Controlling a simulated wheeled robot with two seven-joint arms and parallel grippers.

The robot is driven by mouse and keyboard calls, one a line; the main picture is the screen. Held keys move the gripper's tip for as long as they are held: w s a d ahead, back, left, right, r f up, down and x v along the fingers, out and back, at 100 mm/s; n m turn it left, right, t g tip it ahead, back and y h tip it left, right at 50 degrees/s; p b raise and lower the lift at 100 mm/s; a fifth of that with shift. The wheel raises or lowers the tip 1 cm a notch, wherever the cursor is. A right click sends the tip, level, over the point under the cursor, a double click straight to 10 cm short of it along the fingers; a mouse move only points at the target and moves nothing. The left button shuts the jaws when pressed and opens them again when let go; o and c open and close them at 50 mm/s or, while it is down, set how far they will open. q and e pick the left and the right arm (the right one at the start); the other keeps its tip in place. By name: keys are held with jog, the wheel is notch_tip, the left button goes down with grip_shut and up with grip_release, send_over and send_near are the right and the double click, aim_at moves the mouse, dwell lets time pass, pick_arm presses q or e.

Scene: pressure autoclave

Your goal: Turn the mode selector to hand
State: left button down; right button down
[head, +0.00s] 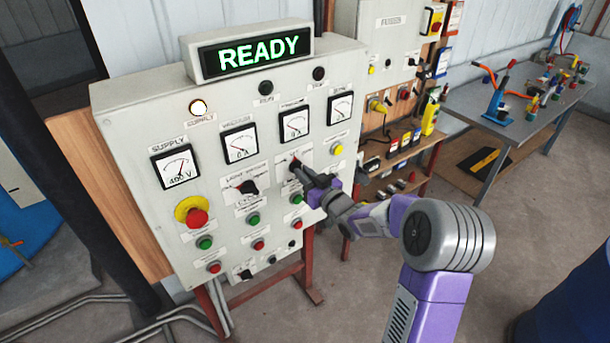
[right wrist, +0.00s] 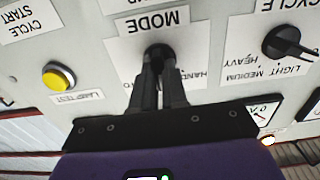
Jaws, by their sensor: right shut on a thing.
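The mode selector (right wrist: 158,52) is a black rotary knob on a white plate marked MODE, upside down in the right wrist view. The word HAND is readable on the plate on one side of the knob; the label on the other side is hidden behind the fingers. My right gripper (right wrist: 158,82) is shut on the knob, its two dark fingers on either side of it. In the head view the right gripper (head: 302,172) reaches the panel (head: 215,105) from the right and largely covers the selector. The knob's exact pointing direction is hard to tell. My left gripper is not in view.
A load selector (right wrist: 284,42) marked light, medium, heavy is beside the mode selector. A yellow lamp-test button (right wrist: 57,78) is on its other side. A red emergency button (head: 196,218) is at the panel's lower left. The display (head: 258,53) reads READY. A workbench (head: 520,105) stands at right.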

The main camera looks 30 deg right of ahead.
jog(key=shift+f+n+b, duration=0.1)
jog(key=shift+n+b, duration=4.9)
jog(key=shift+b, duration=2.25)
jog(key=c, duration=1.2)
grip_release()
jog(key=shift+o, duration=0.2)
jog(key=s, duration=0.7)
jog(key=shift+s+d, duration=0.25)
jog(key=shift+s, duration=0.05)
